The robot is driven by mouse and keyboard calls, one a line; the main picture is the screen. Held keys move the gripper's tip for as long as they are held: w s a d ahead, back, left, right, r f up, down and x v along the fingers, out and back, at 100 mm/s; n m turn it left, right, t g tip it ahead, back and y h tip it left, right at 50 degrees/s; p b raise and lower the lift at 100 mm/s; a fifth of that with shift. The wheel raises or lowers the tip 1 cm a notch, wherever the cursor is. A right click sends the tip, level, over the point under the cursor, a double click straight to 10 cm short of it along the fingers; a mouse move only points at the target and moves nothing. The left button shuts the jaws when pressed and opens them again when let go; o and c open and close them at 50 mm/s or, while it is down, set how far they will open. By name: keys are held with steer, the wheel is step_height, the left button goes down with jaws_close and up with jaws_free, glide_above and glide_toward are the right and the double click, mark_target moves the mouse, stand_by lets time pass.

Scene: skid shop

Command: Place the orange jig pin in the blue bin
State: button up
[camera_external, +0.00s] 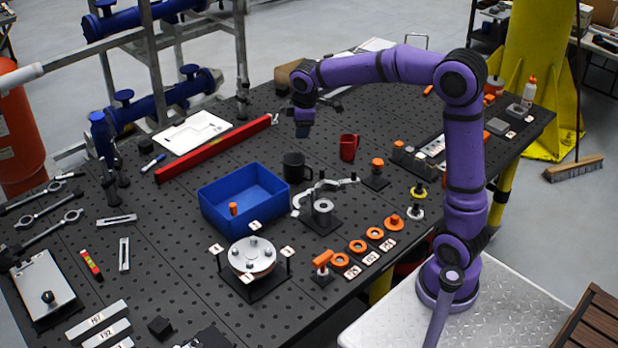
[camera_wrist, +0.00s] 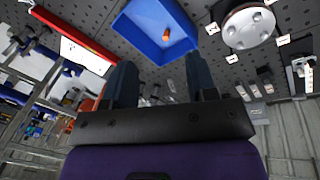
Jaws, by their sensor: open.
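The orange jig pin (camera_external: 233,208) is inside the blue bin (camera_external: 268,180), near the bin's wall closest to the front. The pin also shows in the wrist view (camera_wrist: 166,35), lying on the floor of the bin (camera_wrist: 140,25). My gripper (camera_external: 304,130) is up in the air at the back of the table, behind the bin and apart from it. In the wrist view, my gripper's two fingers (camera_wrist: 158,78) are spread apart with nothing between them.
A black mug (camera_external: 296,168) and a red mug (camera_external: 349,147) stand right of the bin. A red level (camera_external: 215,148) lies behind it. A round metal fixture (camera_external: 252,256) with posts is in front. Orange rings (camera_external: 357,246) and a clamp (camera_external: 320,190) sit at right.

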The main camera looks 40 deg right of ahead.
steer(key=s+d+r+m+t, duration=0.1)
steer(key=s+d+r+m, duration=0.15)
steer(key=s, duration=0.55)
steer(key=s+d+r+m, duration=0.1)
steer(key=s+d+m, duration=0.25)
steer(key=s, duration=0.45)
steer(key=s+d+f+m, duration=0.2)
steer(key=s, duration=0.6)
steer(key=s+d+f+m+t, duration=0.1)
steer(key=s+d+f+m, duration=0.1)
steer(key=s, duration=0.5)
steer(key=shift+s+d+m+t+y, duration=0.2)
steer(key=shift+s+m+t+y, duration=0.15)
steer(key=shift+m, duration=0.25)
